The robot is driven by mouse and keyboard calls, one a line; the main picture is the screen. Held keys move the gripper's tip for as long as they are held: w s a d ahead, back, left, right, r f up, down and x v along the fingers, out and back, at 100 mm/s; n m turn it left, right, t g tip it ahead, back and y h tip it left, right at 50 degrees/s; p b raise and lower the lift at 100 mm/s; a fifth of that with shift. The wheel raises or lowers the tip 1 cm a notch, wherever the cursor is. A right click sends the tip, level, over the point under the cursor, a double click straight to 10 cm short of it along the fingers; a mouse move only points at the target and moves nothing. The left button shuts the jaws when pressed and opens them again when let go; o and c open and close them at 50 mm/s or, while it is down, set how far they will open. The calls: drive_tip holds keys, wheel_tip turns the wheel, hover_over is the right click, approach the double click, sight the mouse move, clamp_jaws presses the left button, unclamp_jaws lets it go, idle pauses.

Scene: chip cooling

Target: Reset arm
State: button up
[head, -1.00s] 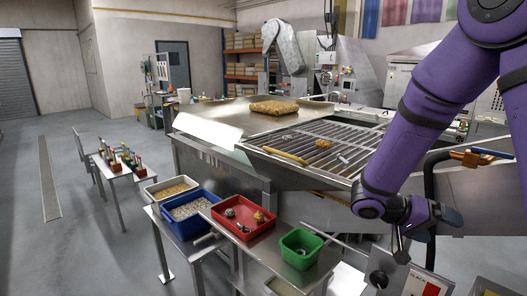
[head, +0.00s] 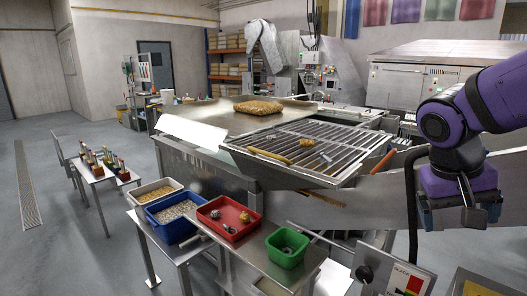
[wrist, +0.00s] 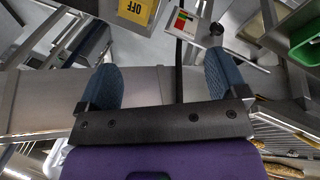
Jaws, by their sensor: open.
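My gripper shows in the wrist view (wrist: 163,80) with its two blue pads wide apart and nothing between them. In the head view my gripper (head: 468,216) hangs below my purple wrist at the right side, in front of the steel machine. Its fingers are small and partly hidden there. My arm is bent and comes in from the right edge.
A slatted cooling table (head: 290,178) stands at the centre. A green bin (head: 287,262), red tray (head: 205,213) and blue bin (head: 152,219) sit on carts in front. A control box (head: 385,270) stands low at the right. Open floor lies at the left.

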drive_tip(key=s+a+r+n+t+y, duration=0.3)
drive_tip(key=s+a+r+t+y, duration=0.1)
drive_tip(key=s+r+t, duration=0.1)
drive_tip(key=shift+s+a+r+n, duration=0.3)
drive_tip(key=shift+n, duration=0.1)
idle(1.5)
